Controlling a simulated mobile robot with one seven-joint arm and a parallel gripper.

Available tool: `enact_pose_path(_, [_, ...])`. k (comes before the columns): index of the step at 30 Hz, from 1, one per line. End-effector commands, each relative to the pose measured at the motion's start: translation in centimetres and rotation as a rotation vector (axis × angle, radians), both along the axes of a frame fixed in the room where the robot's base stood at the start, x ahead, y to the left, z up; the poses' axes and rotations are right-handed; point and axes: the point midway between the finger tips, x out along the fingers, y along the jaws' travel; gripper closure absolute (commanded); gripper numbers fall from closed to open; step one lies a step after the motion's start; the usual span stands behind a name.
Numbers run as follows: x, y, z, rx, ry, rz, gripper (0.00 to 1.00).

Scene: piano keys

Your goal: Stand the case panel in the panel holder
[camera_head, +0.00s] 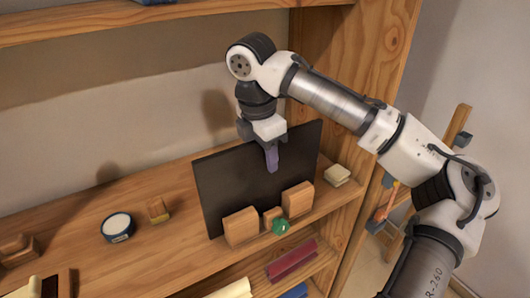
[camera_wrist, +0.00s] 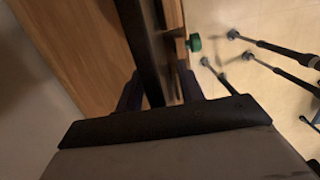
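The case panel (camera_head: 245,180) is a large black board. In the head view it stands nearly upright on the wooden shelf, behind the front blocks of the wooden panel holder (camera_head: 241,226), which has a green knob (camera_head: 280,226). Its lower edge is partly hidden by those blocks. My gripper (camera_head: 271,150) points down at the panel's top edge, one purple finger in front of its face. In the wrist view the panel (camera_wrist: 150,60) runs between my fingers (camera_wrist: 160,92). The fingers look apart, with a gap between the panel and the right finger.
A round white-topped tin (camera_head: 117,226), a small wooden block (camera_head: 158,210) and a pale block (camera_head: 337,175) are on the same shelf. A red bar (camera_head: 291,262) lies on the shelf below. The upper shelf (camera_head: 150,14) and the right side wall bound the space.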

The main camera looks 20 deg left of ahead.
Motion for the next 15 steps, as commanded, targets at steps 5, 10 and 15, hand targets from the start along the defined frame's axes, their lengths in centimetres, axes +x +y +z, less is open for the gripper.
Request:
enact_pose_path(5, [0.0,0.0,-0.1,-0.001,0.002,0.0,0.62])
enact_pose_path(10, [0.0,0.1,1.0,-0.001,0.0,-0.001,0.62])
enact_pose_path(15, [-0.3,0.3,4.3,-0.003,-0.004,-0.002,0.62])
